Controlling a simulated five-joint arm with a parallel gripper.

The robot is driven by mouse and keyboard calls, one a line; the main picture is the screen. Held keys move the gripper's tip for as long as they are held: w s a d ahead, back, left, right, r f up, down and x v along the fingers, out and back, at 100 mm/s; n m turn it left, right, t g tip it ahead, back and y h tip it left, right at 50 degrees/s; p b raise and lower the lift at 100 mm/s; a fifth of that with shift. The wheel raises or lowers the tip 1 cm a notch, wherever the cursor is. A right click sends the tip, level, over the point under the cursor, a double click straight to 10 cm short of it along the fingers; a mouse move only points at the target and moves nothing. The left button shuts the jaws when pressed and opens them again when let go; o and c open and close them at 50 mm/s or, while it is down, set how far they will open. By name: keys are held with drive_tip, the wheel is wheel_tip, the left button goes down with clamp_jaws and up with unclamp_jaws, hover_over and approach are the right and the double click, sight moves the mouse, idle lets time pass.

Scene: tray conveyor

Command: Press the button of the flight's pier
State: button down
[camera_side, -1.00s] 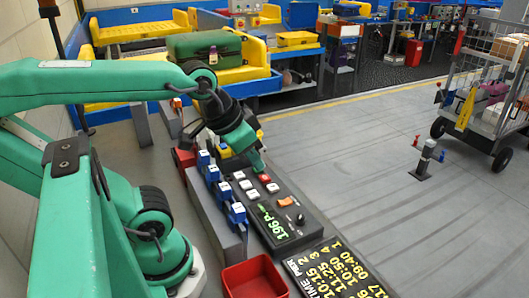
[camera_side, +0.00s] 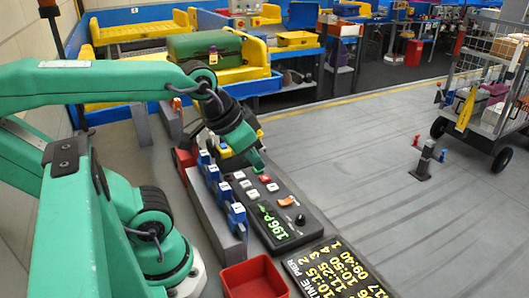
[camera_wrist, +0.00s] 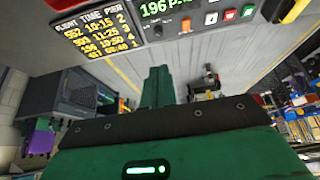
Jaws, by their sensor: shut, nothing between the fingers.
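The black button panel (camera_side: 300,222) lies on the floor side of the blue-tagged row, with white and red buttons, an orange switch (camera_side: 286,201) and a black knob. Its green display (camera_side: 272,222) begins "196 P"; the rest is hard to read. The panel also shows at the top of the wrist view (camera_wrist: 185,27). The flight board (camera_side: 335,268) shows in the wrist view (camera_wrist: 93,37); its 196 row appears to read 10:50, pier 4. My gripper (camera_side: 260,170) is shut and empty, near the panel's far buttons. I cannot tell whether it touches one.
A red bin (camera_side: 253,278) stands at the panel's near end. A grey rail with blue, white-topped blocks (camera_side: 228,192) runs along its left. A small grey post (camera_side: 424,160) and a luggage cart (camera_side: 490,85) stand to the right. The floor between is clear.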

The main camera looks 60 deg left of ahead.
drive_tip(key=shift+w, duration=0.1)
drive_tip(key=m+g, duration=0.6)
drive_tip(key=m, duration=1.2)
hover_over(273, 187)
drive_tip(key=shift+a+f, duration=0.1)
drive_tip(key=shift+f, duration=2.75)
drive_tip(key=shift+f, duration=0.2)
wheel_tip(273, 187, down, 14)
drive_tip(key=shift+r, duration=0.15)
